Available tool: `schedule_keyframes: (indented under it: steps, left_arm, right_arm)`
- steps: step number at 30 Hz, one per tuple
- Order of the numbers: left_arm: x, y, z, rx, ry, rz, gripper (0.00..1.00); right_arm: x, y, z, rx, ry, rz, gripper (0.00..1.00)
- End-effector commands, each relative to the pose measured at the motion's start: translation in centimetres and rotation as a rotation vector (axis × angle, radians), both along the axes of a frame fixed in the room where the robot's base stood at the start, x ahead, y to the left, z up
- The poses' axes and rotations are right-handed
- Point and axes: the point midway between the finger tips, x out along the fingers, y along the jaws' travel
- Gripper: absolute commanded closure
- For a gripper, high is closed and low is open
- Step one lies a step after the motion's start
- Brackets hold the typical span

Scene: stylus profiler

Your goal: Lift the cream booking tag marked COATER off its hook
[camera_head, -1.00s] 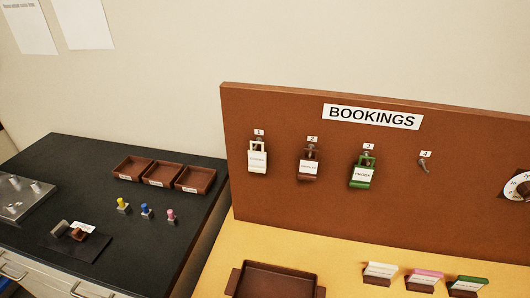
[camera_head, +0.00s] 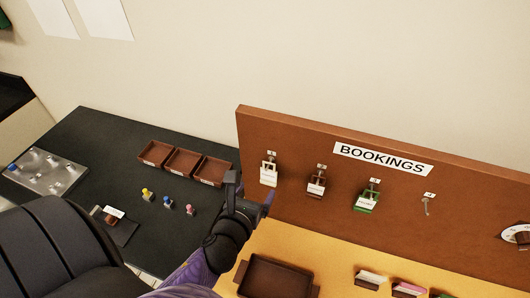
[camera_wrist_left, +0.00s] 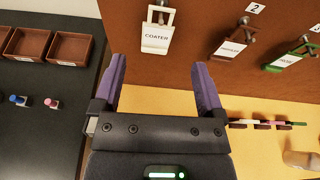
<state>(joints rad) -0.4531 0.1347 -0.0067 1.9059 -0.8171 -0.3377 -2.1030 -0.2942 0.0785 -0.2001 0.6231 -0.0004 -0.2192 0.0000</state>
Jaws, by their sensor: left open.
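The cream booking tag (camera_head: 268,175) hangs on hook 1 at the left end of the brown BOOKINGS board (camera_head: 385,215). In the left wrist view the cream tag (camera_wrist_left: 157,37), marked COATER, hangs straight ahead, between and beyond the two purple fingers. My left gripper (camera_wrist_left: 160,85) is open and empty, with its fingers spread to either side of the tag and apart from it. In the head view my left gripper (camera_head: 258,205) is just below and left of the tag. My right gripper is not in view.
A brown tag (camera_head: 316,185) and a green tag (camera_head: 367,199) hang on hooks 2 and 3. Hook 4 (camera_head: 426,205) is bare. A brown tray (camera_head: 277,277) sits on the yellow surface below. Brown bins (camera_head: 182,163) and coloured pegs stand on the black bench.

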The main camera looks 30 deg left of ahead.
Motion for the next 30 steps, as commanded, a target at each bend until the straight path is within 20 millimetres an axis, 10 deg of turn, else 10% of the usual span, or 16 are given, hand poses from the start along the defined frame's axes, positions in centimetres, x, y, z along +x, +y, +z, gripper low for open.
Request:
schedule_keyframes:
  steps: [15,26,30]
  left_arm:
    - [8.2,2.0,-1.9,0.042,-0.009,-0.009,0.09]
    - [9.3,2.3,-2.2,0.042,-0.006,-0.009,0.09]
    - [9.3,2.3,-2.2,0.040,-0.007,-0.010,0.34]
  right_arm:
    - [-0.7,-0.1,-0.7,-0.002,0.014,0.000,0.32]
    - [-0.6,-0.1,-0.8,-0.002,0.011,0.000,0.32]
    - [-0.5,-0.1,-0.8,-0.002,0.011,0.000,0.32]
